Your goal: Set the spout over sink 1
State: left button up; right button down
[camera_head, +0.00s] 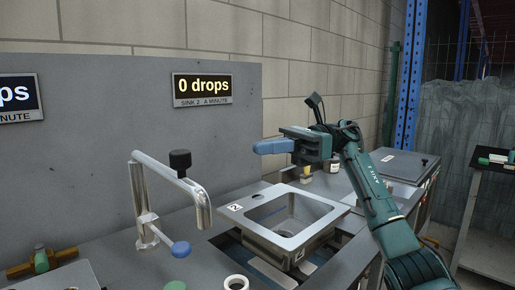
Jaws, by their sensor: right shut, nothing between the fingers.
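A chrome spout (170,173) with a black knob (180,160) rises from the counter at the left centre. Its down-turned end hangs left of the sink labelled 2 (293,236). A blue round-ended handle (181,249) sticks out low on its post. No sink marked 1 shows. My right gripper (258,147) comes in from the right. It is shut and empty, with its blue fingers pointing left, above and behind sink 2 and apart from the spout. My left gripper is out of view.
A grey panel behind the counter carries a "0 drops" sign (202,88) for sink 2 and a partly cut-off sign (18,97). A white ring (236,283) and green disc (176,286) sit at the front.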

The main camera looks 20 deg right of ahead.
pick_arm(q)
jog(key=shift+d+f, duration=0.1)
pick_arm(e)
jog(key=s+a, duration=0.1)
jog(key=a, duration=1)
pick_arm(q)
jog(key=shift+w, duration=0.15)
pick_arm(e)
jog(key=shift+s+a+f, duration=0.1)
jog(key=shift+s+a, duration=0.05)
